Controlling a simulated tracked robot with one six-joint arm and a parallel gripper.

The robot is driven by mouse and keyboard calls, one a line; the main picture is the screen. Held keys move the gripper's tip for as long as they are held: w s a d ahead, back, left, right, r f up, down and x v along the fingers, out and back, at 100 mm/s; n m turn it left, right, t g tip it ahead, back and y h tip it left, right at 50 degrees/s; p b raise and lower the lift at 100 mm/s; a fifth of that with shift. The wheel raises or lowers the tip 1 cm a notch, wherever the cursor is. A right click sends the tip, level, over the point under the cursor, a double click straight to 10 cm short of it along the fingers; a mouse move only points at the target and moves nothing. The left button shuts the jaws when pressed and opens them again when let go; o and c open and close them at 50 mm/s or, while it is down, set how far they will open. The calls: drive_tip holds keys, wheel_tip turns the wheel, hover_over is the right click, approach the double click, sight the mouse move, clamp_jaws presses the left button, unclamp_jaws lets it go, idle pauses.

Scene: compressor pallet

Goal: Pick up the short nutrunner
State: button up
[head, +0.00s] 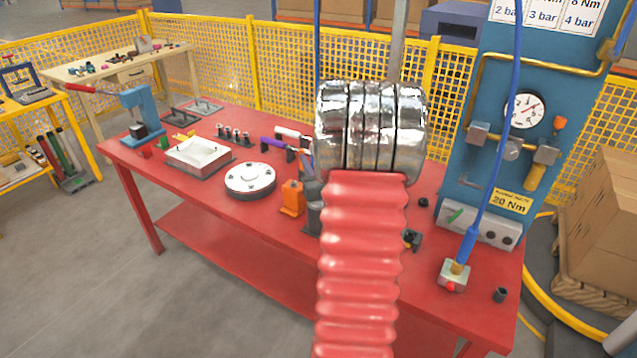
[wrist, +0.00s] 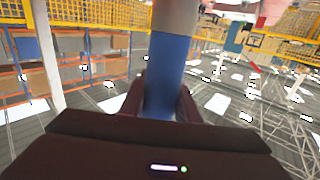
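In the wrist view my gripper (wrist: 162,102) has its two dark fingers on either side of a blue cylindrical body with a grey upper part (wrist: 168,68). The fingers appear to press against it. It looks like a tool, but I cannot tell whether it is the short nutrunner. In the head view my red bellows arm and silver wrist hide my gripper and what it holds. Tools with a purple handle (head: 272,143) and a white end (head: 288,132) lie on the red bench (head: 270,229), left of my wrist. An orange upright piece (head: 292,198) stands nearer.
A round metal flange (head: 249,180), a pale block (head: 198,154) and a blue press (head: 142,115) stand on the bench's left half. At right, a blue gauge panel (head: 490,150) rises behind a hanging blue hose (head: 511,110) and a small block (head: 453,276). Yellow mesh fencing (head: 290,88) runs behind.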

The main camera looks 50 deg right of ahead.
clamp_jaws()
idle(0.7)
drive_tip(key=shift+r, duration=0.1)
